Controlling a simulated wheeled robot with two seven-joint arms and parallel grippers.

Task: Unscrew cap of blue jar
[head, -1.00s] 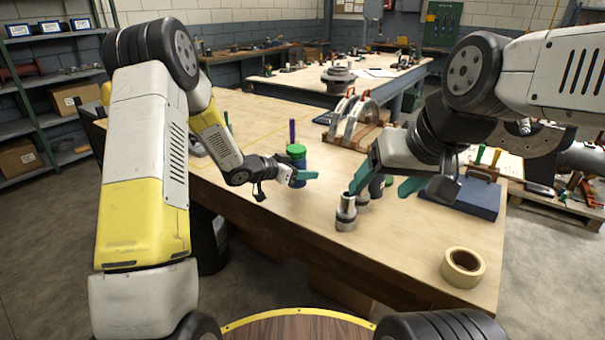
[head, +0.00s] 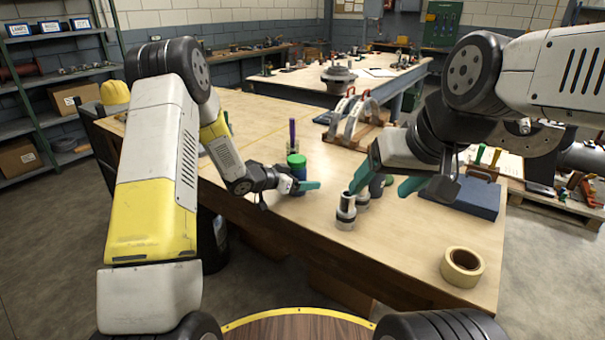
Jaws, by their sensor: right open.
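The blue jar (head: 298,173) stands upright on the wooden table, with its green cap (head: 296,159) on top. My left gripper (head: 307,186) is low at the front of the jar, and one teal finger crosses in front of the jar's lower part. The other finger is not clear, so I cannot tell whether the jaws are open or touch the jar. My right gripper (head: 384,187) is open, its teal fingers spread apart, to the right of the jar above some metal fittings.
A silver metal fitting (head: 346,212) stands close to my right gripper's left finger. A purple-handled tool (head: 292,133) stands behind the jar. The front middle of the table is clear.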

